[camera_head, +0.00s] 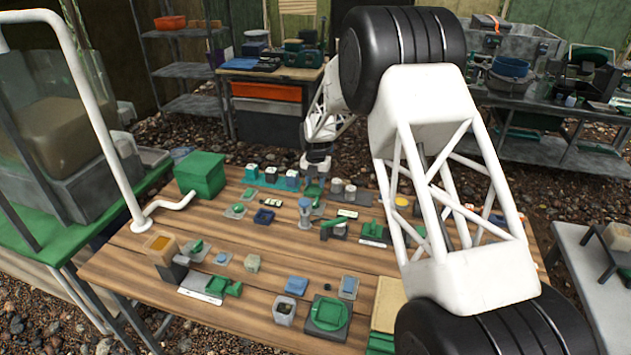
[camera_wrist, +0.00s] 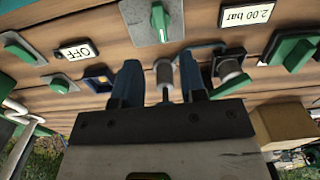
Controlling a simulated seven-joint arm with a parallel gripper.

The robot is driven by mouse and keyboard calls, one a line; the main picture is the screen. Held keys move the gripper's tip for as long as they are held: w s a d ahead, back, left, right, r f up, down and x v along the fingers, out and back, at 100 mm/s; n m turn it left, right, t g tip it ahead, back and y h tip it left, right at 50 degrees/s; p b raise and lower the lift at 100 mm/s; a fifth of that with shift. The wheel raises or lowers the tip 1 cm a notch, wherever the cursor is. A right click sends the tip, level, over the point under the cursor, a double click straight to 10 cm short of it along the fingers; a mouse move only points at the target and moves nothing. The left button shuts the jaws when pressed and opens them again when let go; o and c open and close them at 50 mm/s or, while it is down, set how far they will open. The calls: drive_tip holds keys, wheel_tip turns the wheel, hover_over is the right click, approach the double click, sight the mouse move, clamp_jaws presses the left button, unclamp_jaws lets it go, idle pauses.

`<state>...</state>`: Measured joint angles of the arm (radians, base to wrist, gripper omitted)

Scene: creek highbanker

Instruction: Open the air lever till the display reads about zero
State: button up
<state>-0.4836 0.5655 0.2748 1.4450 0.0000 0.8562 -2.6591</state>
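A green lever (camera_head: 333,226) on a grey round body stands just below a small white display (camera_head: 347,213) on the wooden bench. In the wrist view, this display (camera_wrist: 248,14) reads 2.00 bar, and the green-handled valve (camera_wrist: 231,84) beside it is partly covered by a finger. My gripper (camera_head: 317,166) hangs over the far middle of the bench. In the wrist view, its two dark blue fingers (camera_wrist: 160,82) are spread apart. A grey post (camera_wrist: 164,72) shows between them with gaps on both sides; I cannot tell how far below it is.
A second display (camera_wrist: 77,51) reads OFF. A green lever on a grey plate (camera_wrist: 160,20) and another green lever (camera_wrist: 294,52) are close by. A green box (camera_head: 200,174) stands at the left. Small parts crowd the bench.

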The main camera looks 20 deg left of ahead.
sight(316, 201)
drive_tip(key=shift+f, duration=0.1)
drive_tip(key=shift+f, duration=4.35)
drive_tip(key=c, duration=0.4)
drive_tip(key=shift+c, duration=0.2)
